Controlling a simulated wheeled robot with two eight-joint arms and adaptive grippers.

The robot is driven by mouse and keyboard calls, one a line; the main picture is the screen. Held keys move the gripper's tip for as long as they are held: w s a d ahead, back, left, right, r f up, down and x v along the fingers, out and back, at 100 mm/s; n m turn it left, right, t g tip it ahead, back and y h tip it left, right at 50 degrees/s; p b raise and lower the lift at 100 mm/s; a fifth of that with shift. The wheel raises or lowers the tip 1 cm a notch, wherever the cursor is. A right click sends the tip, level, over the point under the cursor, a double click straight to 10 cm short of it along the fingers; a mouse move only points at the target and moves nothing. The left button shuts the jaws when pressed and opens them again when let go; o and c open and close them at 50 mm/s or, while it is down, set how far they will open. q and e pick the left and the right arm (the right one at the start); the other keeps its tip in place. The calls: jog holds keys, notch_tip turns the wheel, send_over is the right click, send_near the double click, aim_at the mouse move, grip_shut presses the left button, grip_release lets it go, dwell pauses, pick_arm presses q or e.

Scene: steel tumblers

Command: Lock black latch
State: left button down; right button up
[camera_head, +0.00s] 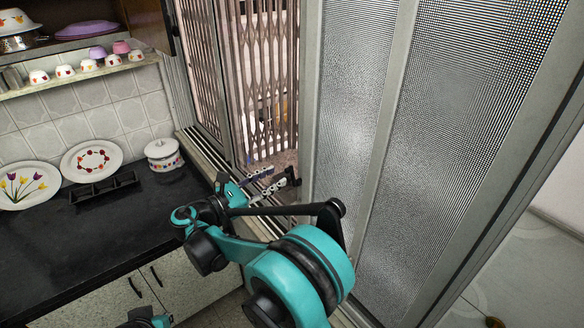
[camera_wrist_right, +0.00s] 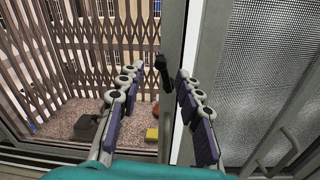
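The black latch (camera_wrist_right: 162,72) is a small dark lever on the grey window frame (camera_wrist_right: 178,45) in the right wrist view. It stands roughly upright near the middle, between and beyond the fingertips of my right gripper (camera_wrist_right: 153,82). The two fingers are spread apart with nothing between their pads. In the head view my right gripper (camera_head: 276,182) is by the window opening, beside the sliding panel. I cannot make out the latch clearly there. Only a small teal and black part of my left arm shows at the bottom edge; its fingers are not visible.
Frosted glass panels (camera_head: 345,90) stand right of the gripper. A folding metal grille (camera_head: 262,80) lies behind the opening. A black counter (camera_head: 75,235) at left holds two plates, a dark tray (camera_head: 103,187) and a lidded white pot (camera_head: 163,156).

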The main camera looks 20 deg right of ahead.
aim_at(286, 172)
jog(key=x, duration=0.5)
jog(key=shift+w+d, duration=0.15)
jog(key=shift+d, duration=0.25)
grip_shut()
